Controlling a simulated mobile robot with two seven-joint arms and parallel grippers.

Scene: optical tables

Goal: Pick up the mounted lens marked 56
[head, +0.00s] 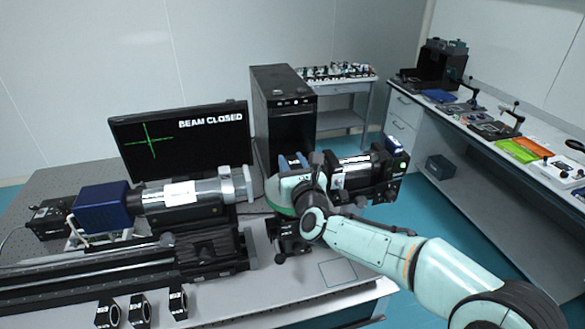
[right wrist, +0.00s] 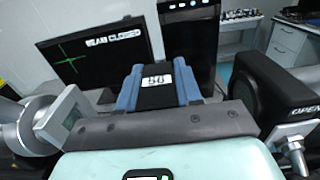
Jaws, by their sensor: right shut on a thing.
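The mounted lens marked 56 (right wrist: 156,82) is a black block with a white number label, in the middle of the right wrist view. My right gripper (right wrist: 158,88) is shut on it, with a blue finger on each side. In the head view my right gripper (head: 292,163) is between the silver tube on the left and the black tube on the right. The lens is mostly hidden there by the gripper. I cannot tell whether it touches anything below. My left gripper is not in view.
A silver tube (head: 190,192) with a blue end stands left of the gripper. A black tube unit (head: 360,172) stands close on the right. Three small black mounts (head: 139,311) stand at the front edge. A monitor (head: 180,140) reads BEAM CLOSED. A square outline (head: 338,273) marks bare tabletop.

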